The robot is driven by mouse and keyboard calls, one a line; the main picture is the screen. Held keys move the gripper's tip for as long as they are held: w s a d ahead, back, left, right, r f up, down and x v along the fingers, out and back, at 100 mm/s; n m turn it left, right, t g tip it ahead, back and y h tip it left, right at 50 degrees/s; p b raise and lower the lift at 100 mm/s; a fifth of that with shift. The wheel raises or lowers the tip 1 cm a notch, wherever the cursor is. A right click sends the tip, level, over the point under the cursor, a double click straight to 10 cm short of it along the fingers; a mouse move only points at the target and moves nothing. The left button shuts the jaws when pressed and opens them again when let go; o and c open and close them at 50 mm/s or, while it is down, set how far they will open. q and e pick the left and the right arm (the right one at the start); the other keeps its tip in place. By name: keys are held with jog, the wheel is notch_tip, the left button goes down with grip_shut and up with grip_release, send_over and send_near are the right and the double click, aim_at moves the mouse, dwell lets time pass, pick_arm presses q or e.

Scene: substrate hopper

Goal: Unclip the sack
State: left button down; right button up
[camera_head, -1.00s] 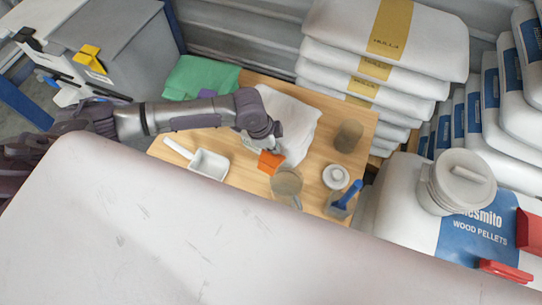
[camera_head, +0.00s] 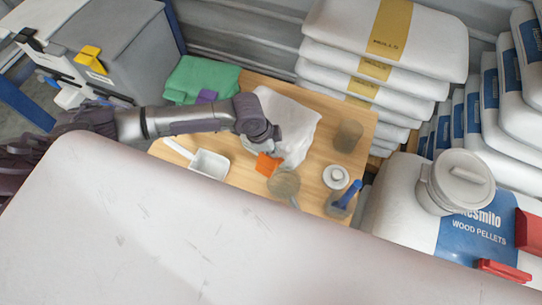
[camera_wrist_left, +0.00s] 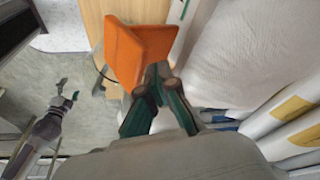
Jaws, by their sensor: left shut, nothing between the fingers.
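The white sack (camera_head: 291,125) stands on the wooden table, its top towards me; its pale side fills the upper right of the left wrist view (camera_wrist_left: 245,45). An orange clip (camera_head: 267,165) is at the sack's near left side; it shows large in the left wrist view (camera_wrist_left: 138,52). My left gripper (camera_head: 268,149) is right by the clip. Its green fingers (camera_wrist_left: 162,78) are shut and empty, with the tips at the clip's lower right; I cannot tell if they touch it. My right gripper (camera_wrist_left: 65,92) shows small in the left wrist view, its jaw state unclear.
A white scoop (camera_head: 208,164), a clear round vessel (camera_head: 283,184), a white-lidded jar (camera_head: 335,177), a blue-handled tool (camera_head: 350,194) and a brown cup (camera_head: 348,136) crowd the table. Green cloth (camera_head: 200,77) lies behind my left arm. Stacked sacks (camera_head: 385,75) stand behind.

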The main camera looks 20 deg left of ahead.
pick_arm(q)
jog(key=shift+s+f, duration=0.25)
dwell(0.3)
jog(key=shift+s+a+f, duration=0.1)
jog(key=shift+s+f, duration=0.35)
jog(key=shift+f, duration=0.3)
dwell(0.9)
jog(key=shift+r, duration=0.1)
dwell(0.4)
jog(key=shift+w+r+p, duration=0.4)
jog(key=shift+r+p, duration=0.15)
jog(key=shift+r, duration=0.1)
jog(key=shift+w+r+p, duration=0.4)
jog(key=shift+r+p, duration=0.1)
jog(key=shift+r, duration=0.15)
jog(key=shift+w, duration=0.2)
jog(key=shift+r, duration=0.1)
